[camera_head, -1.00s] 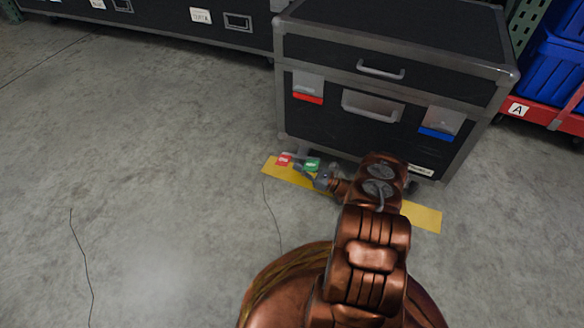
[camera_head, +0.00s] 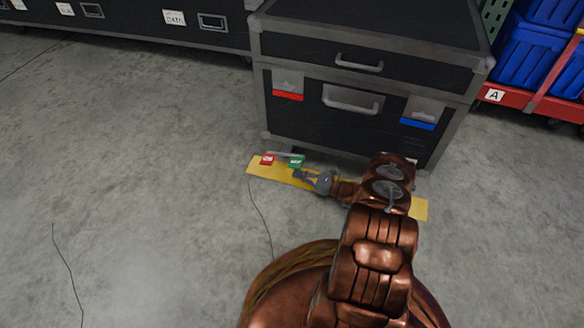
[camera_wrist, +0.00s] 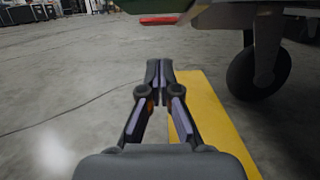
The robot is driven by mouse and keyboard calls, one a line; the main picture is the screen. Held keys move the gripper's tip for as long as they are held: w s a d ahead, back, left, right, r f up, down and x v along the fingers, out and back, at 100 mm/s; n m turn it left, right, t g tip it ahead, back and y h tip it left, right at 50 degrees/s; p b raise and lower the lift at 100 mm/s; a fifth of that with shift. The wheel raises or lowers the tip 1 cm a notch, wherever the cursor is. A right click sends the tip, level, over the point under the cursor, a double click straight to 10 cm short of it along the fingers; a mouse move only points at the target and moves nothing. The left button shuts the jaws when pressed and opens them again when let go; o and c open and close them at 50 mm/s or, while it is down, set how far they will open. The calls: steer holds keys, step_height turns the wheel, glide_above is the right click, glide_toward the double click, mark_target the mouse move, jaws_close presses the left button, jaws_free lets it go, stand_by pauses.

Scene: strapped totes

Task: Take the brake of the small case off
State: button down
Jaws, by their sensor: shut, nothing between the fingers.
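The small case (camera_head: 310,125) is black with grey edges and stands on casters. At its lower left front are a red tab (camera_head: 267,160) and a green tab (camera_head: 296,161), with lettering too small to read surely. My gripper (camera_head: 297,174) is shut and empty, low over the floor just in front of the green tab. In the wrist view, my closed fingertips (camera_wrist: 160,66) point toward the red tab (camera_wrist: 158,19). A dark caster wheel (camera_wrist: 258,74) stands to their right, apart from them. I cannot tell whether the fingers touch the green tab.
A yellow strip (camera_head: 420,208) lies on the floor along the case's front. A long black case (camera_head: 130,22) stands at the back left. Blue totes (camera_head: 529,58) sit on a red cart (camera_head: 520,101) at the right.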

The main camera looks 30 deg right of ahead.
steer(key=shift+s+d+f+g+h+p, duration=0.2)
steer(key=shift+s+f+g+h+p, duration=0.4)
steer(key=shift+s+f+g+p, duration=0.25)
steer(key=x, duration=1)
steer(key=shift+w+a+r+p, duration=0.1)
steer(key=shift+r+p, duration=0.35)
steer(key=shift+r, duration=0.55)
steer(key=shift+w+a+r+p, duration=0.1)
steer(key=shift+r+p, duration=0.35)
steer(key=shift+r, duration=0.5)
